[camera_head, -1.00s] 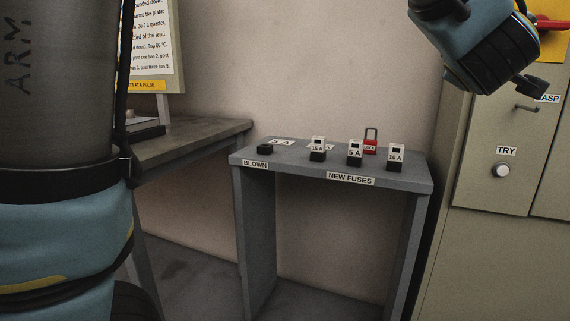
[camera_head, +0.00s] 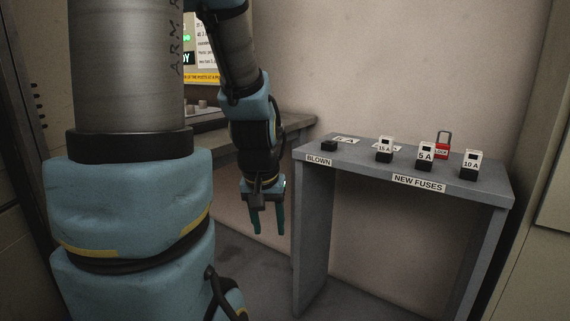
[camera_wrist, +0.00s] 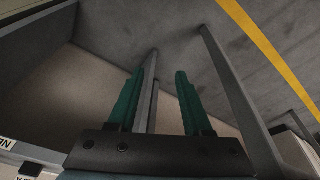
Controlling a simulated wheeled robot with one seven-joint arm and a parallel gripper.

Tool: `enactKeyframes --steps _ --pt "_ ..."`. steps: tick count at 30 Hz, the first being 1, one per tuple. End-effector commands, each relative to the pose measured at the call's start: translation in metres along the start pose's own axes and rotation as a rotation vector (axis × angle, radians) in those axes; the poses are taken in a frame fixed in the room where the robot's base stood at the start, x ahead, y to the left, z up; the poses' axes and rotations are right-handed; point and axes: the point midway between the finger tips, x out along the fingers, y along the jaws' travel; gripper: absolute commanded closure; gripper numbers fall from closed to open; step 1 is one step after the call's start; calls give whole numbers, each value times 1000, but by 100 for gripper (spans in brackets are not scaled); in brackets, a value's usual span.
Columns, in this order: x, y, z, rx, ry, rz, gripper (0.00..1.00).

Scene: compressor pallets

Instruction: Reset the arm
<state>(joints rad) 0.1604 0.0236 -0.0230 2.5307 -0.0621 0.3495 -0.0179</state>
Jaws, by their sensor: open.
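My gripper (camera_head: 267,218) hangs with its fingers pointing down, left of the small grey table, in the head view. In the wrist view my gripper (camera_wrist: 158,95) shows two green fingers apart with nothing between them. Beyond them lie the floor and the table's legs. My arm comes down from the top of the head view, with its large upper link at the left.
The grey table (camera_head: 400,222) holds a black blown fuse (camera_head: 329,146), new fuses (camera_head: 384,150), (camera_head: 425,157), (camera_head: 469,166) and a red lock (camera_head: 442,152). A darker bench (camera_head: 290,125) stands behind my gripper. A cabinet (camera_head: 545,230) is at the right. A yellow line (camera_wrist: 262,45) crosses the floor.

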Motion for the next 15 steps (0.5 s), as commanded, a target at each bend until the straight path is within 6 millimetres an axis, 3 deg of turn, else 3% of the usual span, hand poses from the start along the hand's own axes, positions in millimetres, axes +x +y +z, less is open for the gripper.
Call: enactKeyframes --steps 3,15 --pt "2 -34 35 -15 -107 -42 50" --pt "-94 -26 8 -7 -98 -38 50"
